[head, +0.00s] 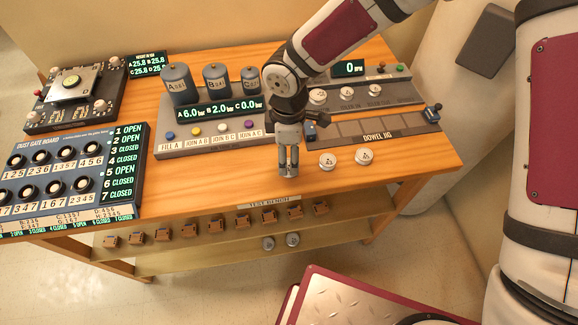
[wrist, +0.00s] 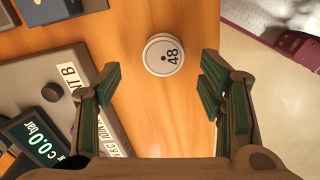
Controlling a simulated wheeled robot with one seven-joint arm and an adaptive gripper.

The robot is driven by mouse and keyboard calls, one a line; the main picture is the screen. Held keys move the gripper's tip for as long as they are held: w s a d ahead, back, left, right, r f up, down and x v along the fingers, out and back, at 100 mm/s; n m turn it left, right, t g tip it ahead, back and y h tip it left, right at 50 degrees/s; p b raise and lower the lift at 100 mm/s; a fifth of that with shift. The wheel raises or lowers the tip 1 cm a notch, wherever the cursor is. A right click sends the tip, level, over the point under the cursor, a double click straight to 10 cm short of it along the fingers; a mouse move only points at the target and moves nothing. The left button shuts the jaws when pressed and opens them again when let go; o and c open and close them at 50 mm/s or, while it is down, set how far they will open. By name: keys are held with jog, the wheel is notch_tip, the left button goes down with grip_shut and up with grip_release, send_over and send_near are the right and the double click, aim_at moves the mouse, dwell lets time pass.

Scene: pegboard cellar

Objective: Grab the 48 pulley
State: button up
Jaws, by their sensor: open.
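The 48 pulley (wrist: 160,62) is a white round disc marked "48" with a small dark hole. It lies flat on the wooden table, ahead of the gap between my fingers in the wrist view. In the head view two white pulleys lie on the table right of my gripper, a nearer one (head: 327,160) and a farther one (head: 364,156); their numbers are too small to read. My gripper (head: 288,172) points down over the front of the table. Its green-padded fingers (wrist: 160,90) are apart with nothing between them.
The panel with the A, B and C tanks (head: 210,130) stands behind my gripper. The dowel jig (head: 375,130) lies behind the loose pulleys. More white pulleys (head: 346,93) sit on a grey panel at the back. The dust gate board (head: 70,170) is at the left.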

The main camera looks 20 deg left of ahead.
aim_at(288, 165)
notch_tip(288, 165, down, 4)
jog(key=shift+s+f+p, duration=0.15)
jog(key=shift+p, duration=0.25)
jog(key=shift+c, duration=0.3)
jog(key=c, duration=1.2)
